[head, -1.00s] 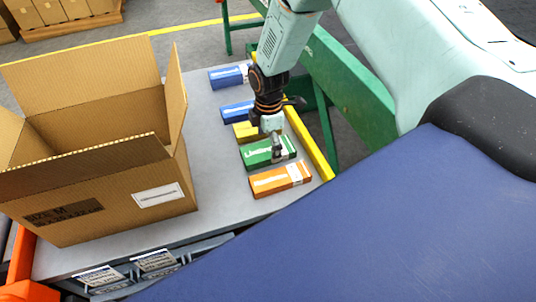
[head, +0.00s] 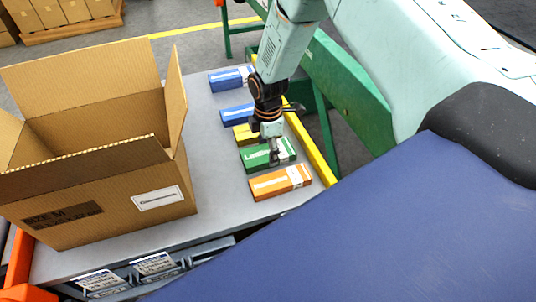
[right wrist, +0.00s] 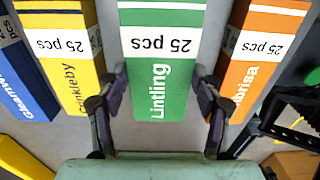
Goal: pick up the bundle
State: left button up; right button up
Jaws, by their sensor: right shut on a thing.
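A green bundle (head: 257,157) with a white band lies on the grey table top between a yellow and an orange bundle. My right gripper (head: 273,159) comes down on it from above. In the right wrist view the green bundle (right wrist: 160,90) shows the words "Lintling" and "25 pcs". There the fingers of my right gripper (right wrist: 161,80) stand on both its long sides, shut on it. The bundle looks to be resting on the table. My left gripper is in neither view.
The yellow bundle (right wrist: 66,60) and orange bundle (right wrist: 256,60) lie close on either side. Two blue bundles (head: 236,114) lie farther back. An open cardboard box (head: 105,215) stands at the left, with bare table (head: 212,180) between. A yellow rail (head: 312,150) edges the right side.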

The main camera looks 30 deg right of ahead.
jog(key=shift+c, duration=1.1)
notch_tip(320, 180, up, 10)
jog(key=p, duration=0.2)
jog(key=shift+p, duration=0.35)
jog(key=shift+a+r, duration=0.1)
jog(key=shift+r, duration=0.05)
